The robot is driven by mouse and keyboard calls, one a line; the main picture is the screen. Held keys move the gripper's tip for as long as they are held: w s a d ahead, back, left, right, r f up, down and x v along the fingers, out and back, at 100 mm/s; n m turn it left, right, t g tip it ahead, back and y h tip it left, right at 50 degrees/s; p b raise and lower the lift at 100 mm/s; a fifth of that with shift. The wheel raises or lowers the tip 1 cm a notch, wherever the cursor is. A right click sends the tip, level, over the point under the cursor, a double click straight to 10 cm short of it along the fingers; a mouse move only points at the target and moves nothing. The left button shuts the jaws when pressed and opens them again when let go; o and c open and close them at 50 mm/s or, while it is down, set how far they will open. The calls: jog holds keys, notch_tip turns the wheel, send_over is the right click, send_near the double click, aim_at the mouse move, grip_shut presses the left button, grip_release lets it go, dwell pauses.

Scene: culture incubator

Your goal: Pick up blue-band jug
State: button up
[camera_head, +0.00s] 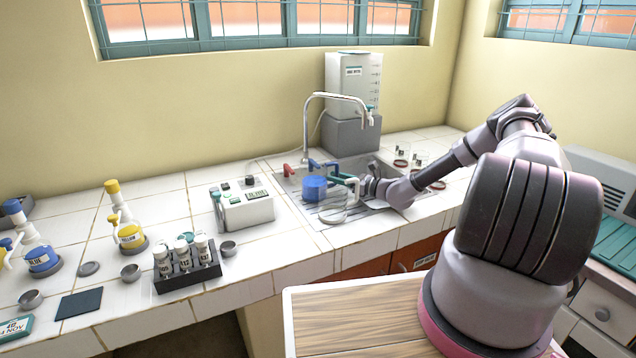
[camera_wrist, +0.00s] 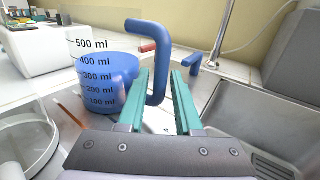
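The blue-band jug (camera_head: 314,188) stands upright on the drainboard beside the sink. In the wrist view it shows a wide blue band (camera_wrist: 118,72), black millilitre marks and a blue handle (camera_wrist: 157,85) on its right side. My gripper (camera_head: 338,178) reaches in from the right at the jug's handle side. In the wrist view my gripper (camera_wrist: 161,78) is open, with its two teal fingers apart. The upright part of the handle lies between the fingers, near the left one; I cannot tell if they touch.
A clear vessel (camera_wrist: 22,140) stands close in front, left of my gripper. The steel sink basin (camera_wrist: 262,112) lies to the right, with a tall tap (camera_head: 306,125) behind. Red (camera_head: 288,170) and blue taps stand behind the jug. A white instrument (camera_head: 247,208) sits to the left.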

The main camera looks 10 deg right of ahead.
jog(key=x, duration=0.3)
grip_shut()
jog(key=shift+d, duration=0.1)
dwell(1.3)
